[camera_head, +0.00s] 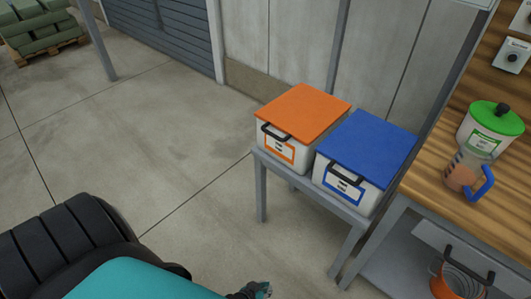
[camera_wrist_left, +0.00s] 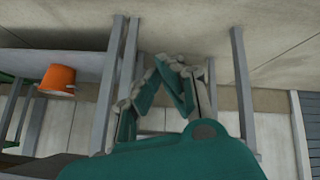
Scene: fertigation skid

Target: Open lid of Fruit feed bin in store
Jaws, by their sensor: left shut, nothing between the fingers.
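Two white bins stand side by side on a small grey stand, both with lids down. One bin (camera_head: 285,150) has an orange lid (camera_head: 304,110) and an orange-edged label. The other bin (camera_head: 345,190) has a blue lid (camera_head: 368,146) and a blue-edged label. Each has a dark handle at the front. The label text is too small to read, so I cannot tell which is the Fruit feed bin. My left gripper (camera_head: 263,290) is at the bottom edge, in front of and below the bins, apart from them. In the left wrist view its fingers (camera_wrist_left: 173,62) are together and empty.
A wooden bench (camera_head: 450,150) at right holds a green-lidded container (camera_head: 490,128) and a jug with a blue handle (camera_head: 467,170). An orange bucket (camera_head: 455,285) sits below, also in the left wrist view (camera_wrist_left: 58,80). The floor left of the grey stand (camera_head: 261,190) is clear.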

